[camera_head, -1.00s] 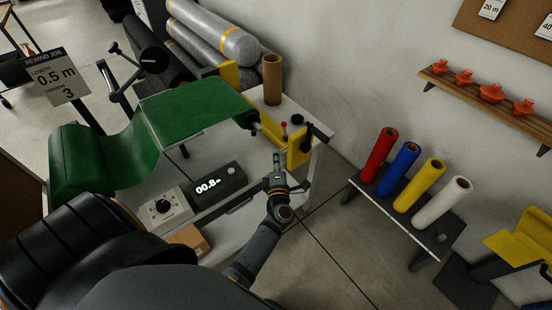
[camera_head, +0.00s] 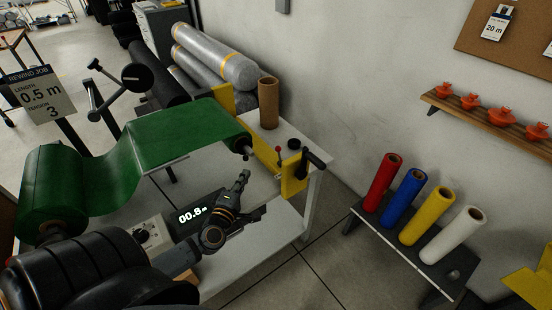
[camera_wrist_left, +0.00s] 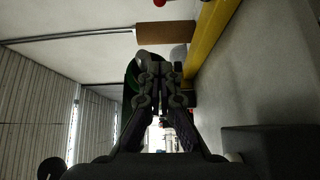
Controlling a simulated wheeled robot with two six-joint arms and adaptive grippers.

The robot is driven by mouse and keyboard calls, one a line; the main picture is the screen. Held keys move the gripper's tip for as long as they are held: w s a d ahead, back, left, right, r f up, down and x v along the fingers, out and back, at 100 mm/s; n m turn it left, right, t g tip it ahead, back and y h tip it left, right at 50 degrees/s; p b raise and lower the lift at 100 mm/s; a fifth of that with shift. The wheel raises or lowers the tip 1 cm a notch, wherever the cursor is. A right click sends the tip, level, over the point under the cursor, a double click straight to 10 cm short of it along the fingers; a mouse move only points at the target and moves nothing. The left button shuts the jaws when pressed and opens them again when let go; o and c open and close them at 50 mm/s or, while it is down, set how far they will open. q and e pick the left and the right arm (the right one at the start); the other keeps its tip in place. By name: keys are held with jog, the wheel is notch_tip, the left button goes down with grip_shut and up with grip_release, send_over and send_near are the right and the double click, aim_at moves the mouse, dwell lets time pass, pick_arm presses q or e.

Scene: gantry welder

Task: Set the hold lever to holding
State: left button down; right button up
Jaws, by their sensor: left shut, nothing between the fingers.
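A small lever with a red knob (camera_head: 279,149) stands by the yellow end bracket (camera_head: 294,176) at the right end of the winding bench; I take it for the hold lever. My left gripper (camera_head: 244,175) is shut and empty, left of the bracket and apart from the lever. In the left wrist view its fingertips (camera_wrist_left: 159,70) are together. My right gripper is not in view.
A green roll (camera_head: 50,190) feeds a sheet across the bench. A counter display (camera_head: 189,215) reads 00.8, partly behind my arm. A black handle (camera_head: 314,158) sticks out right of the bracket. A brown tube (camera_head: 268,103) stands behind. Coloured rolls (camera_head: 427,215) stand on a low rack at right.

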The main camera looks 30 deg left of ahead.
pick_arm(q)
jog(key=w+d+h, duration=0.1)
jog(key=w, duration=1.2)
jog(key=shift+m+p, duration=0.3)
jog(key=shift+p, duration=0.1)
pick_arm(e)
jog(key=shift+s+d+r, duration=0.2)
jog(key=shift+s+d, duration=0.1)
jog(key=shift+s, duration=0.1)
